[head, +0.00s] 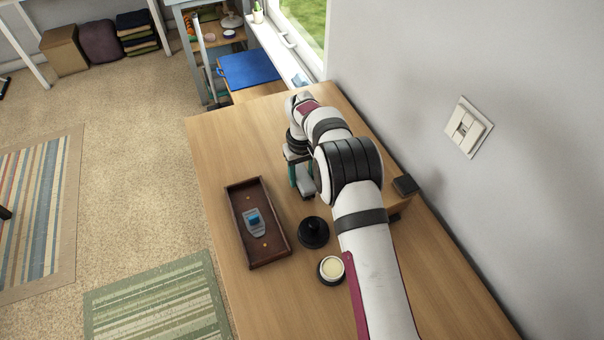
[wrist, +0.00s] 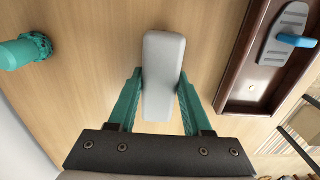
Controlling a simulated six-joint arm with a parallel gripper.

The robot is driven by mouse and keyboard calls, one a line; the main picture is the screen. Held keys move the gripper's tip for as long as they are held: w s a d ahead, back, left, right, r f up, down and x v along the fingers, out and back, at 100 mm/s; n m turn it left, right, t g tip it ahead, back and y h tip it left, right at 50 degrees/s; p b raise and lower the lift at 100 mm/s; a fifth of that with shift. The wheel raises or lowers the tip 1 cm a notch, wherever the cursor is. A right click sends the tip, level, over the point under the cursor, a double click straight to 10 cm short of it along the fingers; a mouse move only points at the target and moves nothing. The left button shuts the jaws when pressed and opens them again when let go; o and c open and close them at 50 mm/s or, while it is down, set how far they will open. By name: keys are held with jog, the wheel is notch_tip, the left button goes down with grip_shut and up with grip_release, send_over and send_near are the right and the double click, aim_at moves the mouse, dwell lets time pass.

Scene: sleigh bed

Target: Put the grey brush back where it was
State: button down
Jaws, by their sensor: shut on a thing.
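A pale grey oblong block, which I take for the grey brush (wrist: 163,75), stands out between the teal fingers of my gripper (wrist: 160,92) in the wrist view. The fingers are shut on its sides. In the head view my gripper (head: 302,178) is low over the table, right of the brown tray (head: 280,241). I cannot tell whether the brush touches the table. The tray also shows in the wrist view (wrist: 233,90). A grey item with a blue part (head: 254,221) lies inside the tray.
A black knobbed round thing (head: 314,233) and a black-rimmed pot with a cream top (head: 332,269) stand right of the tray. A teal object (wrist: 24,51) lies left in the wrist view. A dark block (head: 405,186) is by the wall. The table's far left is bare.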

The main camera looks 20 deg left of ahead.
jog(key=shift+f, duration=0.45)
jog(key=shift+c, duration=1.3)
grip_release()
jog(key=shift+r, duration=0.1)
notch_tip(320, 180, up, 16)
jog(key=s+d+r+m, duration=0.4)
jog(key=d+r, duration=0.3)
jog(key=d, duration=0.4)
jog(key=s+d+r+m+y, duration=0.1)
jog(key=s+d+m, duration=0.3)
jog(key=s+d, duration=0.4)
jog(key=s+d+r+m, duration=0.1)
jog(key=s+d+m, duration=0.2)
jog(key=s+d, duration=0.55)
jog(key=s+f+m, duration=0.3)
jog(key=s+f, duration=0.1)
jog(key=s, duration=0.7)
jog(key=shift+a+m+y, duration=0.3)
jog(key=shift+a+y, duration=0.1)
jog(key=shift+a, duration=0.05)
